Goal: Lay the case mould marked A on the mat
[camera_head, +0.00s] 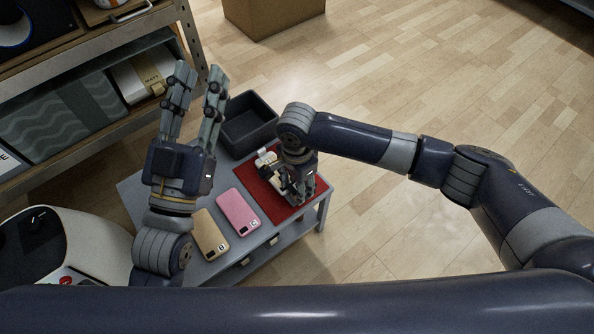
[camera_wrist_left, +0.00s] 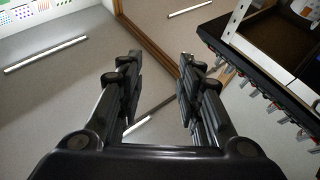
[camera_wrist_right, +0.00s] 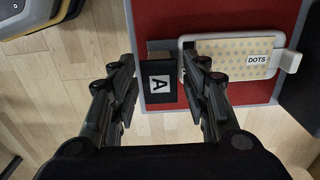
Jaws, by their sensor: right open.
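In the right wrist view a black piece with a white label A (camera_wrist_right: 158,82) lies over the red mat (camera_wrist_right: 155,20), close to its lower edge. My right gripper (camera_wrist_right: 160,76) is open, one finger on each side of this piece. In the head view my right gripper (camera_head: 296,192) is low over the mat (camera_head: 255,180) and hides much of what lies there. My left gripper (camera_head: 200,78) is open and empty, raised above the table's left part.
A gold case marked B (camera_head: 209,232) and a pink case marked C (camera_head: 237,208) lie on the grey table (camera_head: 135,190) left of the mat. A dark bin (camera_head: 250,125) stands behind the mat. A shelf (camera_head: 70,90) is at the left. Open floor lies to the right.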

